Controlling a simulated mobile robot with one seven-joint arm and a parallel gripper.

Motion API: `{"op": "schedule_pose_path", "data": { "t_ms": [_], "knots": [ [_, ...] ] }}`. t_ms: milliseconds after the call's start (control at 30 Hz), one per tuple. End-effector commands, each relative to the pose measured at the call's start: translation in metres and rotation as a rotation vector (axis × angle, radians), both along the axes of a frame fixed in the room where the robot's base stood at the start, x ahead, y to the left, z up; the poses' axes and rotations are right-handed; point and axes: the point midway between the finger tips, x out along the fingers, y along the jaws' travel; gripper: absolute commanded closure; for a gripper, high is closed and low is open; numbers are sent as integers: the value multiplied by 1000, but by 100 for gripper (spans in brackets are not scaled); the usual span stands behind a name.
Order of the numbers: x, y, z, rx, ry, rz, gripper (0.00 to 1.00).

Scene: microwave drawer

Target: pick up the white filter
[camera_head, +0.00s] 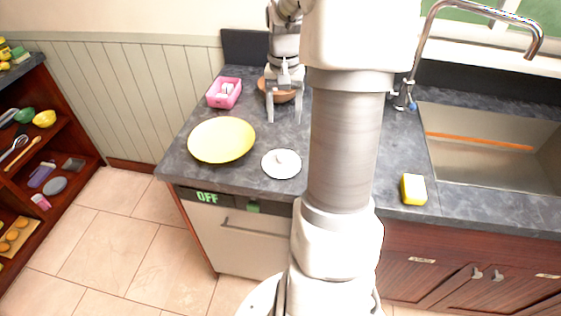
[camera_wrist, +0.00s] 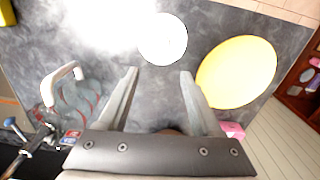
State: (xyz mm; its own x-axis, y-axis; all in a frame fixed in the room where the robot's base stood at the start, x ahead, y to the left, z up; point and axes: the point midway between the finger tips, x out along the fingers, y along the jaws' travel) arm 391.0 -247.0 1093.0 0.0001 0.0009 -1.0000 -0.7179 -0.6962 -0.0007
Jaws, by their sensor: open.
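A round white piece (camera_head: 281,163) with a small raised middle lies flat on the counter near its front edge; it may be the white filter. It also shows as a white disc (camera_wrist: 162,40) in the wrist view, beyond my fingertips. A small whitish item (camera_head: 227,90) lies in a pink box (camera_head: 214,101); I cannot tell what it is. My gripper (camera_head: 285,115) points down over the back of the counter, behind the white piece. In the wrist view my gripper (camera_wrist: 160,73) is open, with nothing between the fingers.
A yellow plate (camera_head: 221,140) lies left of the white piece. A brown bowl (camera_head: 275,93) sits behind my gripper. A clear, handled vessel (camera_wrist: 75,98) shows in the wrist view. A yellow sponge (camera_head: 413,189) lies by the sink (camera_head: 490,155).

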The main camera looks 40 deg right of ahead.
Motion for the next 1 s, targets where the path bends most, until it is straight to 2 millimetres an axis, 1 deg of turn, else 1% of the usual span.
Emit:
{"op": "schedule_pose_path", "data": {
  "t_ms": [33, 100, 200, 300, 533, 700, 833, 1000],
  "knots": [
    [-1, 0, -14, 3, 4, 0, 34],
    [-1, 1, -29, 3, 4, 2, 34],
    [-1, 1, -47, 1, 3, 1, 34],
    [-1, 1, -60, 1, 2, 2, 34],
    [-2, 3, -75, 0, 1, 2, 34],
    [-8, 14, -99, 2, 3, 4, 34],
    [-7, 13, -116, 1, 2, 2, 34],
    [-7, 13, -121, -1, -1, 2, 34]
  ]
}}
